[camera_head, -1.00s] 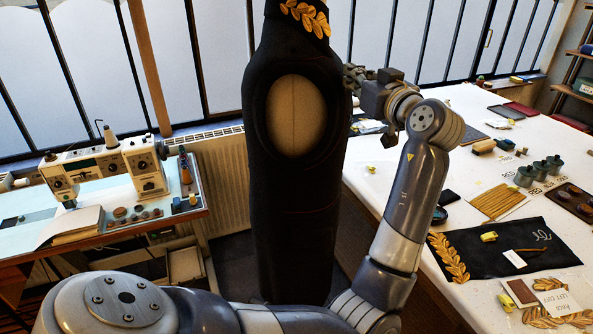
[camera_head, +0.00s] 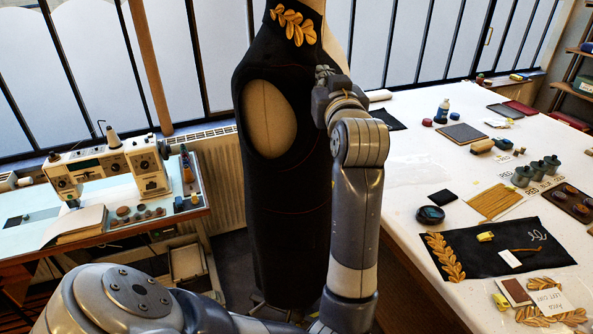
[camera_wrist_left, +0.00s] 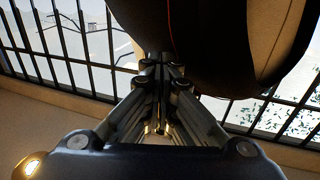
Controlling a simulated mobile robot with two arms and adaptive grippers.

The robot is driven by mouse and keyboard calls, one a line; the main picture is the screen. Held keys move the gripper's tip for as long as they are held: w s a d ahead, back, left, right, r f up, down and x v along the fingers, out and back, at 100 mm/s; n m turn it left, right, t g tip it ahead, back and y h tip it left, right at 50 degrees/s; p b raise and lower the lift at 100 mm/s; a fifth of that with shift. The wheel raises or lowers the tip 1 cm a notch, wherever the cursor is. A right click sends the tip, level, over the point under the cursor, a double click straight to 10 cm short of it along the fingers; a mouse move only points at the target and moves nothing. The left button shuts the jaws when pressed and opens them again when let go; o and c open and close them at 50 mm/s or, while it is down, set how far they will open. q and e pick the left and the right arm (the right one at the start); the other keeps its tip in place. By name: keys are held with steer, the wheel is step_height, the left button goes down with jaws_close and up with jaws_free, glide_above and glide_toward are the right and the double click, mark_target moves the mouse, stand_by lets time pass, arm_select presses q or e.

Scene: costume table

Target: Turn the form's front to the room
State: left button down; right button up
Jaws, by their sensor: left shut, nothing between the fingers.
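The form (camera_head: 285,205) stands upright in the middle of the head view, wearing a black sleeveless garment with gold leaf embroidery (camera_head: 293,25) at its collar. Its armhole, with the cream side of the form (camera_head: 268,118) bare inside, faces me and a little left. My left gripper (camera_head: 323,74) is shut and empty at the form's right side, near shoulder height. In the left wrist view the shut fingers (camera_wrist_left: 161,66) point at the dark garment (camera_wrist_left: 215,35), which fills the top. I cannot tell whether they touch it. My right gripper is not in view.
A white table (camera_head: 400,160) at right holds a black embroidered panel (camera_head: 495,248), pots (camera_head: 535,172) and several small items. A sewing machine (camera_head: 108,168) stands on a table at left. A radiator (camera_head: 215,175) and windows are behind the form.

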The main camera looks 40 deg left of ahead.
mark_target(270, 86)
arm_select(q)
steer(key=s+h+p, duration=0.1)
steer(key=s+a+f+m+t, duration=0.1)
steer(key=s+f+m+t+h+p, duration=0.1)
steer(key=shift+a+f+h+p, duration=0.25)
steer(key=shift+a+h+p, duration=0.05)
steer(key=shift+a+p, duration=0.05)
steer(key=shift+s+a+f+m+t+h, duration=0.3)
steer(key=shift+s+a+m+t+h, duration=0.25)
steer(key=shift+s, duration=0.15)
steer(key=shift+s+a+r+m+t+h+p, duration=0.3)
steer(key=shift+s+a+r+h+p, duration=0.25)
steer(key=shift+p, duration=0.35)
steer(key=s+a, duration=0.1)
steer(key=a+m+t+h, duration=0.1)
steer(key=a, duration=0.1)
steer(key=shift+s+r, duration=0.15)
steer(key=shift+s, duration=0.25)
steer(key=shift+s+a+r+m+t+h, duration=0.2)
steer(key=shift+s+a+m+t+h, duration=0.1)
steer(key=shift+a+m+h, duration=0.4)
steer(key=shift+d, duration=0.2)
